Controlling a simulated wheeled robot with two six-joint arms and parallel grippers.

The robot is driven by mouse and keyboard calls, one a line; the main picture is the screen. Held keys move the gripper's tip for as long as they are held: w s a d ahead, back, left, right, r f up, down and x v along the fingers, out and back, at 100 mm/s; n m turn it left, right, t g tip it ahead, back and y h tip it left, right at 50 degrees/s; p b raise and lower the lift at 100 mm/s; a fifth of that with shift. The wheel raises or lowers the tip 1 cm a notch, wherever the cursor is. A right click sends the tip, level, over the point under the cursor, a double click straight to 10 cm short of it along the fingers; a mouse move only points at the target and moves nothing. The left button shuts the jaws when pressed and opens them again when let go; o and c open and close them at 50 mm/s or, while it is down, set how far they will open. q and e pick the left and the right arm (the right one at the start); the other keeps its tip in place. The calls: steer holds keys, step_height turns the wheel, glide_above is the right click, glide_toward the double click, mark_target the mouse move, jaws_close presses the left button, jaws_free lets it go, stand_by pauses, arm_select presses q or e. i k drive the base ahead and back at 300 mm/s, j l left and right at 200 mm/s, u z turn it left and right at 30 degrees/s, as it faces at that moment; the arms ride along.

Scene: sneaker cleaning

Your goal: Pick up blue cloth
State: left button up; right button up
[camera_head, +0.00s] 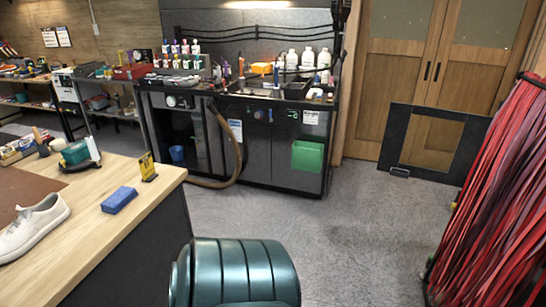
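A small blue folded piece (119,200), which looks like the blue cloth, lies flat near the right edge of the wooden workbench (104,242) at the left. It sits apart from the things around it. Neither of my grippers is in view.
A white sneaker (35,228) rests on a brown mat (22,187) on the bench. A yellow sign (148,167) stands near the bench corner. A teal padded seat (235,275) is in the foreground. A dark cabinet (240,140) stands behind. Grey floor (345,235) is clear.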

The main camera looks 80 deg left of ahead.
mark_target(117, 200)
steer(key=k+u, duration=0.1)
steer(key=u, duration=0.75)
steer(key=k+u, duration=0.15)
steer(key=u, duration=0.3)
